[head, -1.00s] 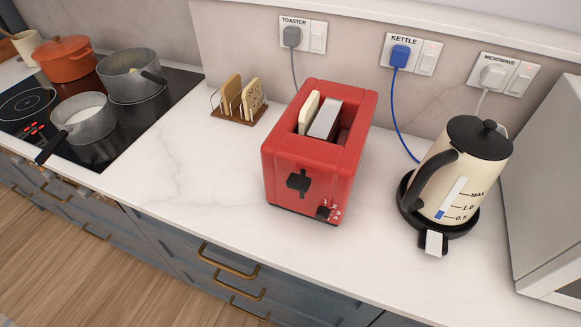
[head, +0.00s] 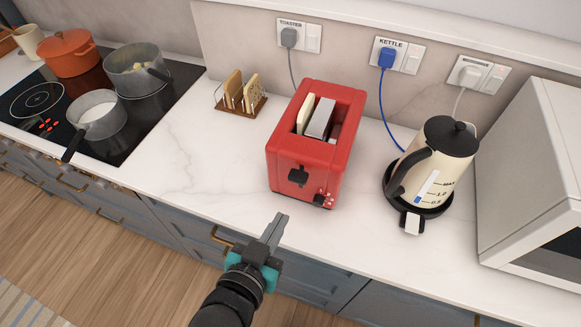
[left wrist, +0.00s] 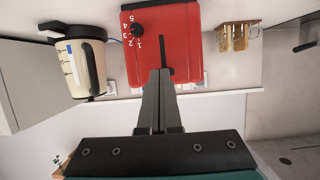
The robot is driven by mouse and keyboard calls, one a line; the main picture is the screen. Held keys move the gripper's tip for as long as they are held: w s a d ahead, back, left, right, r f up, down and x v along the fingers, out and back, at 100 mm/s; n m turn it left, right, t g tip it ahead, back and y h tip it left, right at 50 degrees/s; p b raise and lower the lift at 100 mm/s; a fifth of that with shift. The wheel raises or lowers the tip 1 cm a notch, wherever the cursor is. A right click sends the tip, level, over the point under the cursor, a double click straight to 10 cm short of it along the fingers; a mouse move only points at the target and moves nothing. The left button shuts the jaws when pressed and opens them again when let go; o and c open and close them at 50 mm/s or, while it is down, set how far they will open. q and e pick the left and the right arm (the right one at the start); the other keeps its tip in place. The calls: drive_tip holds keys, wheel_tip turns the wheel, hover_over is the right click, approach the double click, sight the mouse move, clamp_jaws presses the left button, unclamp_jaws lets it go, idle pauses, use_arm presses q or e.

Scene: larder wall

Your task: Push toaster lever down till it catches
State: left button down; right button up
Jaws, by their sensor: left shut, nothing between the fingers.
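The red toaster (head: 338,150) stands upright on the white counter. Its black lever (head: 298,176) sits on the front face, with a dial (head: 320,200) at its lower right. A pale bread slice (head: 306,112) shows in the left slot. My left gripper (head: 280,218) is shut and empty, in front of and below the lever, apart from it in the head view. In the left wrist view, which is upside down, the fingertips (left wrist: 160,72) point at the toaster front (left wrist: 185,30) and overlap the lever area; contact cannot be told. My right gripper is not in view.
A cream kettle (head: 438,160) on its base stands right of the toaster, near a microwave (head: 535,160). A toast rack (head: 240,108) is behind left. Pans (head: 98,112) stand on the hob. The counter left of the toaster is clear.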

use_arm(q)
wheel_tip(320, 180, up, 9)
drive_tip(key=t+p, duration=0.1)
drive_tip(key=shift+a+f, duration=0.15)
drive_tip(key=shift+a, duration=0.05)
drive_tip(key=f+x, duration=0.1)
drive_tip(key=x, duration=0.6)
drive_tip(key=f+x, duration=0.1)
drive_tip(key=x, duration=0.3)
drive_tip(key=shift+s+a+f, duration=0.1)
drive_tip(key=shift+s+f, duration=0.2)
drive_tip(key=shift+s, duration=0.15)
drive_tip(key=shift+f, duration=0.45)
